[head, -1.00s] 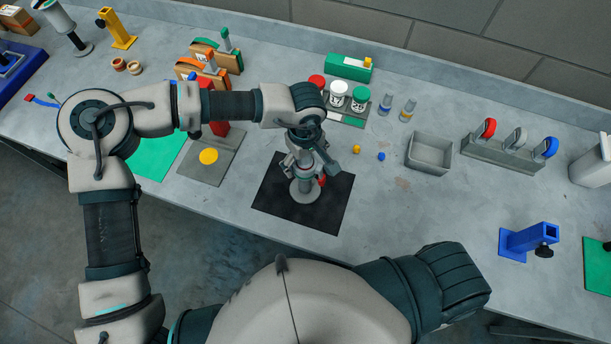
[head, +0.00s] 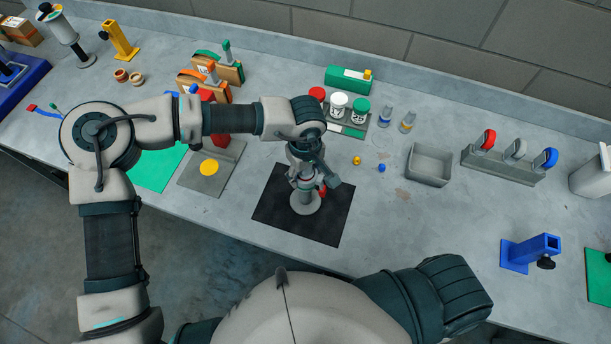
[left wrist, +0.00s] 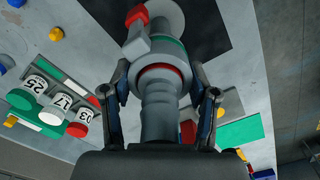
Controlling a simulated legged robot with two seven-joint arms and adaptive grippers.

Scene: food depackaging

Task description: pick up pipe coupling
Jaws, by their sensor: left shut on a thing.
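The pipe coupling (left wrist: 160,88) is a grey stepped cylinder at the top of an upright grey fitting. A red ring and a green ring show below it in the left wrist view. The fitting has a red lever (left wrist: 137,18) and a round grey base (head: 305,204) on a black mat (head: 268,206). My left gripper (head: 304,172) is over the fitting, pointing down. In the left wrist view its fingers (left wrist: 160,108) lie on both sides of the coupling, shut on it. The gripper partly hides the coupling in the head view. My right gripper is out of view.
Behind the mat stands a rack (head: 352,131) with several lidded jars. A grey plate with a yellow disc (head: 209,167) lies left. The bench's front edge is close.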

